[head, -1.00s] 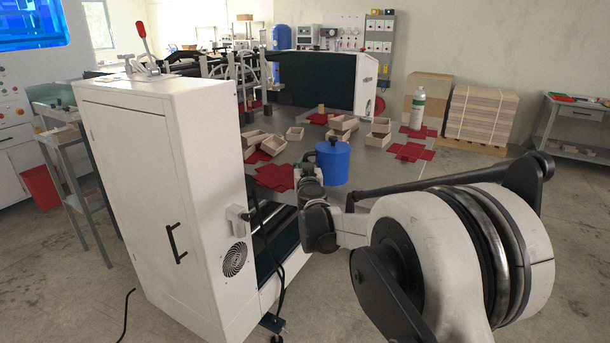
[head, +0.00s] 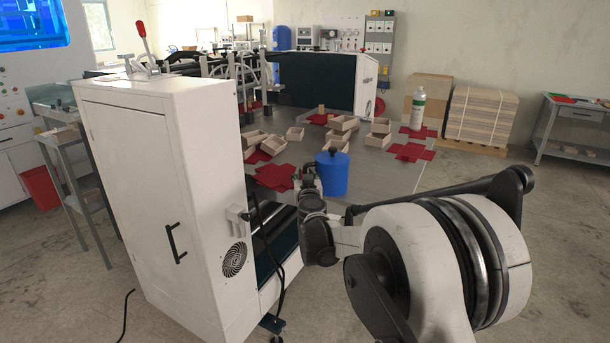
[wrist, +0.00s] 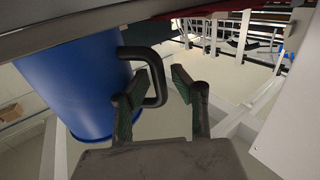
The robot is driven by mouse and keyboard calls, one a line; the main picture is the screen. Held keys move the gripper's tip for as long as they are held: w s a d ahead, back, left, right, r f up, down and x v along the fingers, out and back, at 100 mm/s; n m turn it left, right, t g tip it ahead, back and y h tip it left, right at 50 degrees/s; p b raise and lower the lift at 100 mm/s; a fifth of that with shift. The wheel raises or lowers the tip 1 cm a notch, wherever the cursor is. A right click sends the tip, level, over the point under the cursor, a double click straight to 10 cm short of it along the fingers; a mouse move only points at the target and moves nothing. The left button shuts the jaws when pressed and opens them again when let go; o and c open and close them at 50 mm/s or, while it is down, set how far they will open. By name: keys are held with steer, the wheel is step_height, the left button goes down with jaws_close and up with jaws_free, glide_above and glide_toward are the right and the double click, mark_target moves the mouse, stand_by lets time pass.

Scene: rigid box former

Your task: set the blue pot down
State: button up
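In the head view my gripper (head: 308,181) is at the pot's left side, small and partly hidden by my wrist.
Red card blanks (head: 275,177) lie left of the pot, and more (head: 410,152) lie to its right. Several small open boxes (head: 340,135) stand behind it. A white bottle (head: 417,110) stands at the back right. A tall white cabinet (head: 160,180) stands at left.

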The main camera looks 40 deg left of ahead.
steer(key=shift+r, duration=0.1)
steer(key=shift+s+d, duration=0.1)
steer(key=shift+s, duration=0.05)
steer(key=v, duration=1.1)
steer(key=shift+s+d, duration=0.25)
steer(key=shift+r, duration=0.1)
